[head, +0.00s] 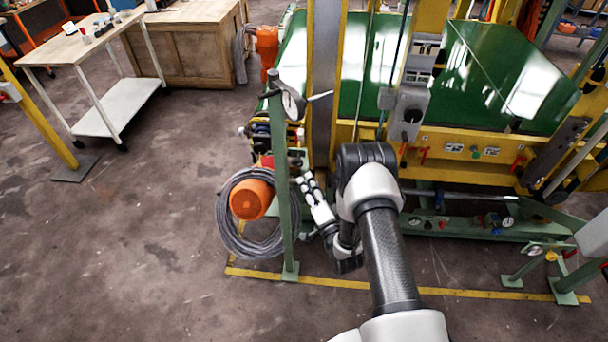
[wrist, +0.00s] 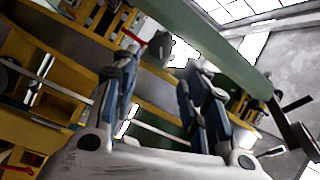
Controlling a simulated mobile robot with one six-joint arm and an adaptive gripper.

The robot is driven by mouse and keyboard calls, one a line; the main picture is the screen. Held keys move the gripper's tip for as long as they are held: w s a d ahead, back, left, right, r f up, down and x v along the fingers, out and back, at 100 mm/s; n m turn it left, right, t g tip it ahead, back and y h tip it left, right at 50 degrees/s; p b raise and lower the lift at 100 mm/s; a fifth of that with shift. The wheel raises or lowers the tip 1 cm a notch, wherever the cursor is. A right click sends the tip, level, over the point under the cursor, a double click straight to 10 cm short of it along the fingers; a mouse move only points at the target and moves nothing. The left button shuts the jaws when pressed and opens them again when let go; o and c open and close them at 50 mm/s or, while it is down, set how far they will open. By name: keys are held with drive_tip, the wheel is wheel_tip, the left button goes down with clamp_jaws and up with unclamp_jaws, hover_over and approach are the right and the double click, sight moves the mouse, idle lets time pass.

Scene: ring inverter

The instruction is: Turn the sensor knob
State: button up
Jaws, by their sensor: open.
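A green post (head: 281,180) stands just left of my arm. A round grey disc-like fitting (head: 291,103) with a thin rod sits near its top. I cannot tell for sure whether this is the sensor knob. In the wrist view, the post (wrist: 215,45) runs diagonally across the upper right, and a dark fitting with short rods (wrist: 297,130) shows at the right edge. My gripper (head: 304,182) is low, right of the post and below the fitting, pointing up and left. In the wrist view, its fingers (wrist: 160,64) are apart with nothing held between them.
A grey cable coil (head: 232,238) and an orange round part (head: 251,199) are beside the post. A yellow and green machine (head: 490,140) stands behind my arm. A grey box with a black knob (head: 412,115) is on it. Open floor (head: 130,240) lies to the left.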

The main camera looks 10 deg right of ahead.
drive_tip(key=s, duration=0.3)
drive_tip(key=shift+s+d+f, duration=0.1)
drive_tip(key=shift+s+d, duration=0.2)
drive_tip(key=shift+d, duration=0.05)
drive_tip(key=w+d+r+n+g+h, duration=0.1)
drive_tip(key=w+r+n+g, duration=0.2)
drive_tip(key=r, duration=0.6)
drive_tip(key=w+r+n+g+h, duration=0.1)
drive_tip(key=w+r+n+g, duration=0.15)
drive_tip(key=r, duration=0.65)
drive_tip(key=s+r+n+g+h, duration=0.2)
drive_tip(key=s+r+g, duration=0.1)
drive_tip(key=s+r, duration=0.65)
drive_tip(key=s+a+r+n+g, duration=0.1)
drive_tip(key=s+r+n+g, duration=0.1)
drive_tip(key=s, duration=1.3)
drive_tip(key=s+a+r+n+g, duration=0.1)
drive_tip(key=s+n+g, duration=0.1)
drive_tip(key=s, duration=1.2)
drive_tip(key=shift+s+a+r+g+y, duration=0.25)
drive_tip(key=shift+s+r+g+y, duration=0.15)
drive_tip(key=shift+g, duration=0.35)
